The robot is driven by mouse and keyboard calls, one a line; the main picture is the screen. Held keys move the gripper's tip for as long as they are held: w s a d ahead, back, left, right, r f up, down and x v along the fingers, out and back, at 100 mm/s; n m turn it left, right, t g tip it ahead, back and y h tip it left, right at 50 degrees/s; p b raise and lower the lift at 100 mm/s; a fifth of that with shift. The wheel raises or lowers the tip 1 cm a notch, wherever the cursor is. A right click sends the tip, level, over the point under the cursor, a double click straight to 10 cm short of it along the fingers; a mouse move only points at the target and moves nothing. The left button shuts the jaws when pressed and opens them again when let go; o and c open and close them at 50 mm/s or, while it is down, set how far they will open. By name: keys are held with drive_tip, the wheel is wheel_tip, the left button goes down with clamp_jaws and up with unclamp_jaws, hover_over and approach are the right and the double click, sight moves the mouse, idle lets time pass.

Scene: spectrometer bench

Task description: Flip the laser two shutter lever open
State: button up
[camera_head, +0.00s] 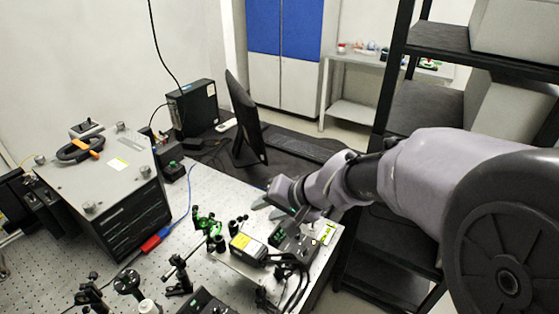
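My gripper (266,209) is above the optical bench, near its right end. Its two grey fingers show apart, with nothing visible between them. Below and slightly left of it is a small dark box with a yellow and white label (247,245). Below and right of it is another dark grey unit (296,243) with small fittings on top. I cannot tell which of these is laser two. The shutter lever is too small to make out, and my gripper and arm partly cover this area. No contact between the fingers and either box can be made out.
Green optic mounts (207,222) and black posts (178,275) stand left of the boxes. A large grey-topped housing (118,170) fills the bench's left side. A monitor (245,120) and a computer tower (193,107) stand behind. A black shelf rack (400,65) is at the right.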

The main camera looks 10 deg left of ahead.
sight(247, 217)
drive_tip(key=b+x, duration=0.1)
drive_tip(key=x, duration=0.9)
drive_tip(key=shift+w+a+f+b, duration=0.1)
drive_tip(key=shift+w+f+b, duration=0.15)
drive_tip(key=shift+f+b, duration=0.15)
drive_tip(key=shift+r, duration=0.1)
clamp_jaws()
